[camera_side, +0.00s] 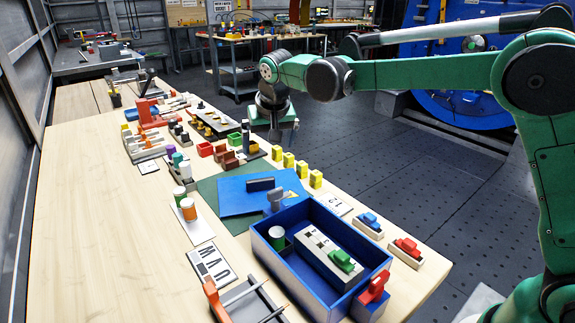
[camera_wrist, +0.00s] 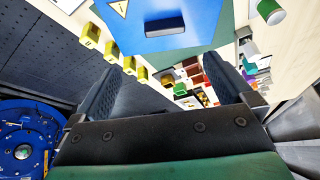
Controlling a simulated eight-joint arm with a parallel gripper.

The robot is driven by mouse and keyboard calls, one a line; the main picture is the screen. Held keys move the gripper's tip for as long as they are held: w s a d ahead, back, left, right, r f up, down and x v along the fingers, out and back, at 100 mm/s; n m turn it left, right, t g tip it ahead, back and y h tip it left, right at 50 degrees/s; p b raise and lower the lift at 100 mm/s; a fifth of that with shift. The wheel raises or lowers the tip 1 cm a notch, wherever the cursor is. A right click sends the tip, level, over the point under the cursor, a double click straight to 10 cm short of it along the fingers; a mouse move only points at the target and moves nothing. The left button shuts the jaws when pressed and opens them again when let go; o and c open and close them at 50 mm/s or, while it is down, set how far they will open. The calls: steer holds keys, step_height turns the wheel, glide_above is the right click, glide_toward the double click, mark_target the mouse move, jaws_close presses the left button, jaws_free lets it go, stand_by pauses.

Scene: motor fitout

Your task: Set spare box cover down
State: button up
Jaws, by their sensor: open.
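The blue box cover (camera_side: 235,197) lies on the green mat (camera_side: 207,187) behind the open blue box, with its dark bar handle (camera_side: 261,184) on top. In the wrist view the cover (camera_wrist: 130,38) is at the top, with its dark handle (camera_wrist: 164,27) and a yellow warning triangle. My gripper (camera_side: 274,134) hangs beyond the cover, near the table's right edge, apart from it. In the wrist view its two fingers (camera_wrist: 165,85) are spread with nothing held between them.
The blue box (camera_side: 285,275) holds a grey block with a green switch and a green can. Several yellow blocks (camera_side: 302,169) line the right edge. Small bins (camera_side: 205,149) and parts crowd the table farther back. The left tabletop (camera_side: 85,210) is clear.

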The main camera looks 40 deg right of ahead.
steer(key=s+d+n+t, duration=0.1)
steer(key=s+n, duration=0.1)
steer(key=s, duration=0.8)
steer(key=s+d+n+t+y, duration=0.1)
steer(key=s+d+n, duration=0.1)
steer(key=s, duration=0.8)
steer(key=shift+s+f+t+y, duration=0.3)
steer(key=shift+s+f, duration=0.05)
steer(key=shift+f, duration=0.1)
